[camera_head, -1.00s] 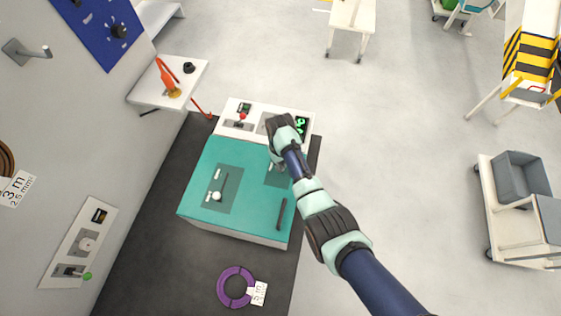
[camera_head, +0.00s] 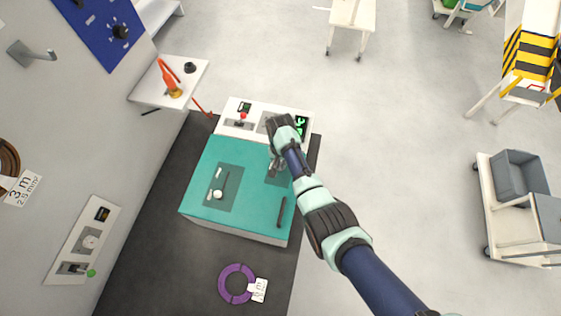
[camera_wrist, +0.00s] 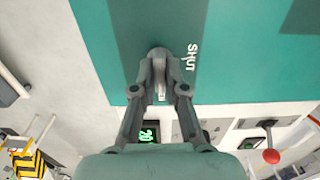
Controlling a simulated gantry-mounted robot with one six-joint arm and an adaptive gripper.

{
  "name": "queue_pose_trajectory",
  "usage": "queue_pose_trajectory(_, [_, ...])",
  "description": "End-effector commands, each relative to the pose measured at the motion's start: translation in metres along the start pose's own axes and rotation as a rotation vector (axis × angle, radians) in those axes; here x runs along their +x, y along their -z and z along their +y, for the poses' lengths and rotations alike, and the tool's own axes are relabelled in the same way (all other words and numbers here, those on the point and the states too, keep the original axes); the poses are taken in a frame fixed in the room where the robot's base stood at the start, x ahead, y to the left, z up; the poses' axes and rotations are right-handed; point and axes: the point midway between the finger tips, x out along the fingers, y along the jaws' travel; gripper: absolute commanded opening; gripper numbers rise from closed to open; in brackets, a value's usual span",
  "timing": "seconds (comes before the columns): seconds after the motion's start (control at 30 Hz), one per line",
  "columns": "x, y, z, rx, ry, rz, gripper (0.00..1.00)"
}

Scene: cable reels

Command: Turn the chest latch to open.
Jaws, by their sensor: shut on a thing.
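The teal chest (camera_head: 240,165) stands on a dark mat in the head view, its lid down. In the wrist view, a grey latch (camera_wrist: 160,78) sits on a darker teal panel of the chest, beside a white "SHUT" label (camera_wrist: 191,57). My gripper (camera_wrist: 159,68) is shut on the latch, one finger on each side. In the head view, my gripper (camera_head: 273,163) is over the chest's upper right part and hides most of the latch there.
A second dark panel with a white-knobbed lever (camera_head: 218,193) and a black handle (camera_head: 282,212) are on the chest. A white console (camera_head: 256,112) with a red-knobbed lever stands close behind. A purple cable ring (camera_head: 236,284) lies in front.

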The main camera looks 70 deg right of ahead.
Motion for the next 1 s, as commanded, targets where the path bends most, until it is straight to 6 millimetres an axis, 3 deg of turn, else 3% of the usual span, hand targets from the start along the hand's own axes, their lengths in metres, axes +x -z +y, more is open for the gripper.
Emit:
queue_pose_trajectory(0.53, [0.0001, 0.0002, 0.0001, 0.024, 0.000, 0.001, 0.00])
queue_pose_trajectory(0.57, [0.0001, 0.0002, 0.0001, 0.024, 0.000, 0.001, 0.17])
queue_pose_trajectory(0.7, [0.0001, 0.0002, 0.0000, 0.023, 0.000, 0.000, 0.38])
queue_pose_trajectory(1.0, [-0.0021, 0.0004, -0.0002, 0.022, 0.001, 0.001, 0.38])
